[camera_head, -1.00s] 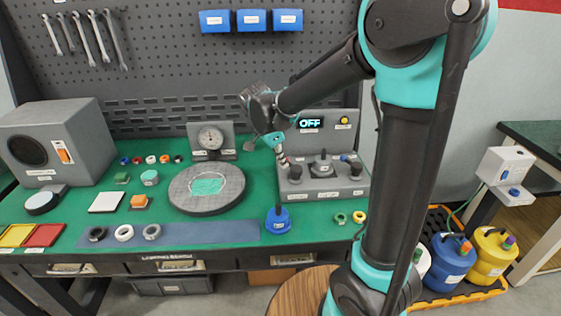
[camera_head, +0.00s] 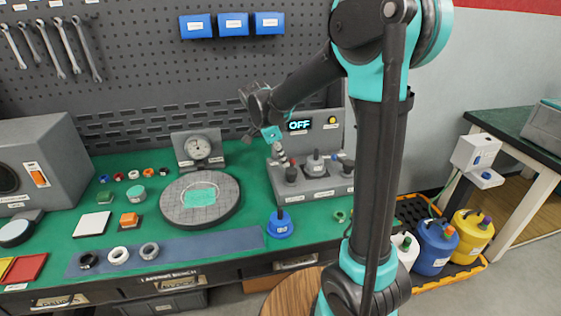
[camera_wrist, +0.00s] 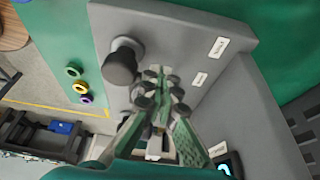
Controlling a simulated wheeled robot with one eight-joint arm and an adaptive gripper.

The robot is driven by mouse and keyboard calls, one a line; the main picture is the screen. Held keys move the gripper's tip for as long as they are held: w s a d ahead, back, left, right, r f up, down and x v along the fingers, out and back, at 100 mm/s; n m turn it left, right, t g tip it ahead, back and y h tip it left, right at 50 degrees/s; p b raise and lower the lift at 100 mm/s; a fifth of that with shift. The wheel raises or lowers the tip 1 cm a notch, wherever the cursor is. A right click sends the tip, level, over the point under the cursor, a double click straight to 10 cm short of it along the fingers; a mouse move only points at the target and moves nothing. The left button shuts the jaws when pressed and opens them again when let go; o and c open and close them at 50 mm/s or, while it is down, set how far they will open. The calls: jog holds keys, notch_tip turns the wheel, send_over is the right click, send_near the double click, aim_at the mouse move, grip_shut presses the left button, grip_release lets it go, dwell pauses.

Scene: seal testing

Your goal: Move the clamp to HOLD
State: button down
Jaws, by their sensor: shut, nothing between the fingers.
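The grey test station (camera_head: 313,190) stands at the right of the green bench. It carries several dark knobs or handles and a panel lit "OFF" (camera_head: 299,125). I cannot tell for sure which part is the clamp, and its labels are too small to read. My gripper (camera_head: 282,157) is at the station's left side, just above its left knob (camera_head: 291,174). In the wrist view my gripper (camera_wrist: 158,86) is shut and empty over the grey panel, with a dark round knob (camera_wrist: 120,66) beside it. The fingers hide part of the panel.
A round grey plate (camera_head: 233,207) and a dial gauge (camera_head: 199,148) are left of the station. A blue weight-like object (camera_head: 279,226) stands in front. Small rings (camera_wrist: 80,87) lie near the bench edge. Coloured jugs (camera_head: 437,250) stand right of my arm.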

jog(key=shift+w+d, duration=0.2)
jog(key=shift+d, duration=0.35)
dwell(0.5)
